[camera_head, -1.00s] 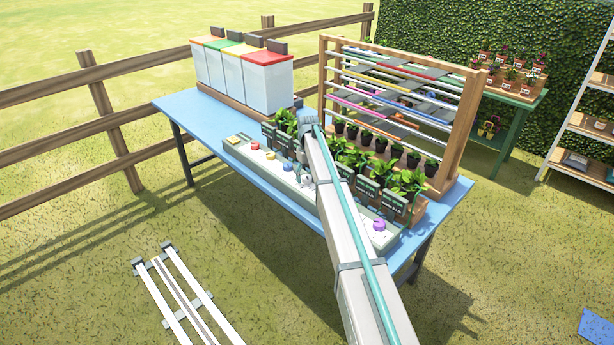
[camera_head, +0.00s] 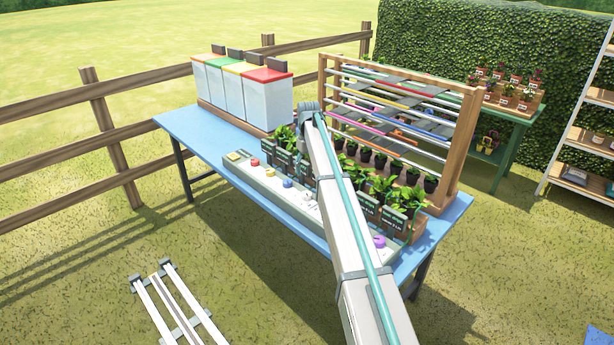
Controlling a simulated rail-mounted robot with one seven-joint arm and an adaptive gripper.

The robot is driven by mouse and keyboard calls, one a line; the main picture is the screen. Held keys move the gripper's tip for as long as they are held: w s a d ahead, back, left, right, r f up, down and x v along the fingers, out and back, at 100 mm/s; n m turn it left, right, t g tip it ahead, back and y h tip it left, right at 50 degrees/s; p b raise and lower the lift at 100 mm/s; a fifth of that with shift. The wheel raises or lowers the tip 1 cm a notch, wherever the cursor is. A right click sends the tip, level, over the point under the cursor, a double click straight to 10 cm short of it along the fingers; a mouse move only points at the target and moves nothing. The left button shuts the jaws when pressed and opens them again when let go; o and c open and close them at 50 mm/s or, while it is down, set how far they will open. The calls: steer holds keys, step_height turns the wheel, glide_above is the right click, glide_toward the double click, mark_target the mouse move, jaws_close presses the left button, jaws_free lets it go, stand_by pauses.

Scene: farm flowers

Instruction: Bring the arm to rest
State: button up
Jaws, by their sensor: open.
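My arm (camera_head: 345,235) rises from the bottom edge to a grey joint (camera_head: 308,108) in front of the blue table (camera_head: 185,122). It hides part of the tray and the plants. Past that joint the arm drops behind its own link, and I cannot make out my gripper or its fingers. Nothing visible hangs from the arm.
A grey tray with coloured knobs (camera_head: 262,190) runs along the table's front. Potted plants (camera_head: 385,190) stand behind it. Bins with coloured lids (camera_head: 265,98) and a wooden rack with coloured rods (camera_head: 465,135) stand at the back. White rails (camera_head: 170,310) lie on open grass.

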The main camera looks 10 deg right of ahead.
steer(key=shift+r, duration=0.25)
